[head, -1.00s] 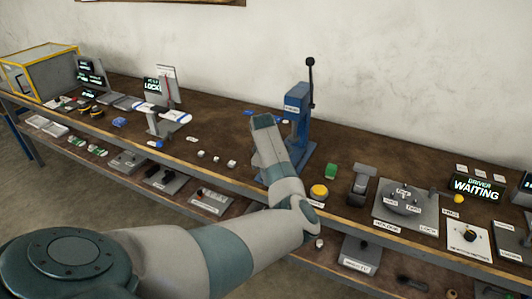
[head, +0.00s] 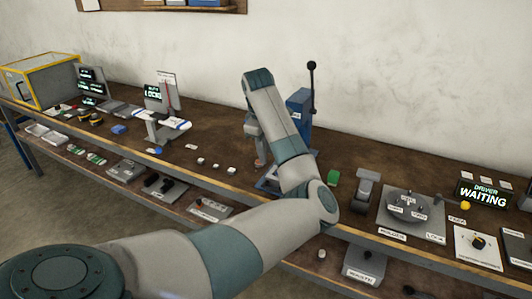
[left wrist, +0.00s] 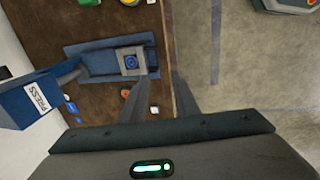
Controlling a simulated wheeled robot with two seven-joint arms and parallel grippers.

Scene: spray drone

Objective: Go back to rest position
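My left arm reaches across the picture from the left in the head view, and its wrist is raised in front of the blue press (head: 299,104). My left gripper (head: 259,163) points down above the front of the bench, partly hidden by the arm. In the left wrist view the two fingers (left wrist: 160,78) stand apart with nothing between them. The blue press (left wrist: 38,100), with its PRESS label, lies to the left of the fingers there, and its base plate with a grey block (left wrist: 132,62) is beside the left finger. My right gripper is in neither view.
The brown bench (head: 222,143) runs along the wall with a lower shelf beneath. A yellow-framed box (head: 38,82) stands at the far left. A round fixture (head: 408,204) and a WAITING display (head: 482,194) are at the right.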

